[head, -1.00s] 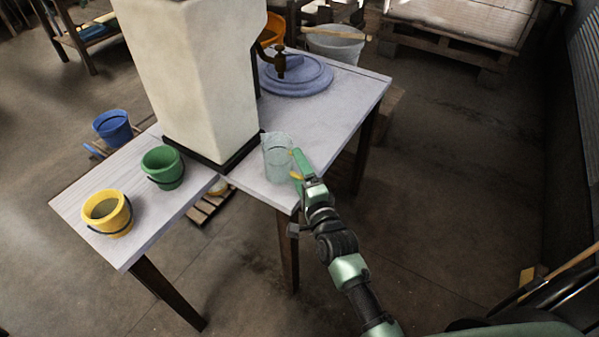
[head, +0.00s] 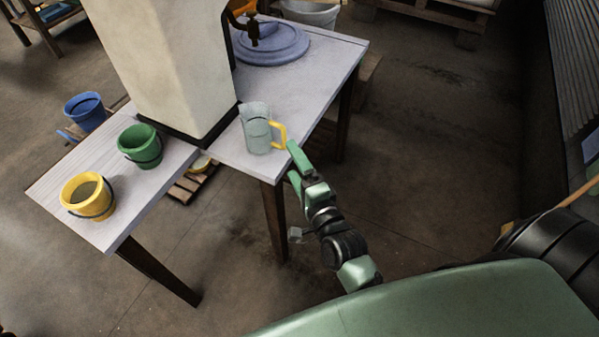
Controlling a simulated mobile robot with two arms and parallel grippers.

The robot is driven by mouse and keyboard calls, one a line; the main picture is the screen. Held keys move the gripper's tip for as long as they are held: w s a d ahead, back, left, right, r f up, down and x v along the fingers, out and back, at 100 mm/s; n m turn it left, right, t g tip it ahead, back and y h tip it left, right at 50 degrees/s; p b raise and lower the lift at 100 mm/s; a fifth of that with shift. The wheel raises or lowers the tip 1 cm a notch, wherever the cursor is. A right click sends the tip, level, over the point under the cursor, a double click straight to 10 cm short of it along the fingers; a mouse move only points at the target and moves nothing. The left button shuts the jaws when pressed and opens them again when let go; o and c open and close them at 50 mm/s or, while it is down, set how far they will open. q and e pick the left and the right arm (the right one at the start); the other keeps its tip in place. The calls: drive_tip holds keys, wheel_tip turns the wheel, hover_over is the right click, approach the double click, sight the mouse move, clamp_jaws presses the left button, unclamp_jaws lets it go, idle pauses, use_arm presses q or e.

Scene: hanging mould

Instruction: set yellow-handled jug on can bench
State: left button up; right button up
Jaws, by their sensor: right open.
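The yellow-handled jug (head: 257,129) is clear and stands upright on the pale bench top (head: 296,95), near its front edge. Its yellow handle points right, towards my right gripper. My right gripper (head: 290,160) is open and empty, just right of and below the handle, with a small gap between them. I cannot tell which surface is called the can bench. My left gripper is not in view.
A green bucket (head: 140,146) and a yellow bucket (head: 88,196) stand on the left part of the bench. A tall cream block (head: 165,60) rises behind the jug. A blue round lid (head: 270,44) lies at the back. A blue bucket (head: 85,111) is beyond the left edge.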

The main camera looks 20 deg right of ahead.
drive_tip(key=s, duration=0.2)
drive_tip(key=shift+s, duration=0.35)
drive_tip(key=s+a+f+n+g+y, duration=0.1)
drive_tip(key=s+f+n+g, duration=0.25)
drive_tip(key=f, duration=0.85)
drive_tip(key=s+a+f+n+g, duration=0.1)
drive_tip(key=s+f+n+g, duration=0.3)
drive_tip(key=f, duration=0.7)
drive_tip(key=s+a+f+n+g+y, duration=0.15)
drive_tip(key=s+f+n, duration=0.35)
drive_tip(key=f, duration=0.7)
drive_tip(key=s+d+f+n+g, duration=0.2)
drive_tip(key=s+f, duration=0.3)
drive_tip(key=s, duration=0.3)
drive_tip(key=s+d+f+n+g+h, duration=0.1)
drive_tip(key=s+d+f+n+g, duration=0.1)
drive_tip(key=s+f, duration=0.3)
drive_tip(key=s+d+f+n+g+h, duration=0.1)
drive_tip(key=s+d+f+n+g, duration=0.2)
drive_tip(key=s, duration=1)
drive_tip(key=shift+s+f+n+g, duration=0.15)
drive_tip(key=shift+f+n+g, duration=0.35)
drive_tip(key=shift+f, duration=0.45)
